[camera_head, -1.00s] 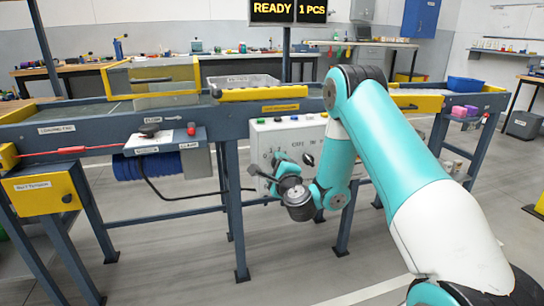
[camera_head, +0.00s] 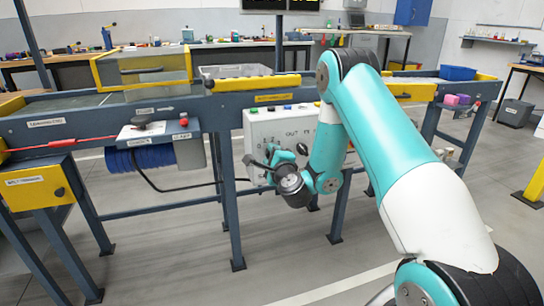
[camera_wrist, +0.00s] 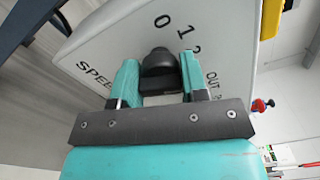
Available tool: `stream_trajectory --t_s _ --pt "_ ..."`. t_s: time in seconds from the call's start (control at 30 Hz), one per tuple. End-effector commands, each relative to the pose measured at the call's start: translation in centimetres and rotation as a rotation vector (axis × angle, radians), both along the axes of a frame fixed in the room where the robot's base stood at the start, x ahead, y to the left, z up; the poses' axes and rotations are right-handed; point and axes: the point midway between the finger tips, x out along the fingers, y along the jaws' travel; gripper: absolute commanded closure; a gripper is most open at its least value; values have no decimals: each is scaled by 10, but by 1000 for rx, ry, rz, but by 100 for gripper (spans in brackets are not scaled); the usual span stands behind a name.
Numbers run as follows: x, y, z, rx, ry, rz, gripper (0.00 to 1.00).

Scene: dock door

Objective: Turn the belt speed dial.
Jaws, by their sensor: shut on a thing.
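The belt speed dial (camera_wrist: 158,62) is a dark round knob on the white control box, with the numbers 0, 1, 2 and the partly hidden word "SPEE" around it in the wrist view. My gripper (camera_wrist: 160,82) is shut on the dial, one teal finger on each side. In the head view my gripper (camera_head: 270,165) is at the left part of the front face of the control box (camera_head: 258,128), and the dial is hidden there behind my gripper and wrist.
The conveyor frame (camera_head: 90,122) runs above and behind the box. A lever unit with a blue motor (camera_head: 140,158) hangs to the left, and a dark cable loops towards the box. A yellow box (camera_head: 38,187) is at the far left. In the wrist view a red knob (camera_wrist: 258,105) shows at right.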

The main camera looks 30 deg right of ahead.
Motion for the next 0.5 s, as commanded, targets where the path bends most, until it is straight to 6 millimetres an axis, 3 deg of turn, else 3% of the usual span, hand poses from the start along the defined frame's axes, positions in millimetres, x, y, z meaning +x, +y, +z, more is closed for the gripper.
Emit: stream_trajectory --t_s 0.5 --pt "0 2 0 -391 114 5 83"
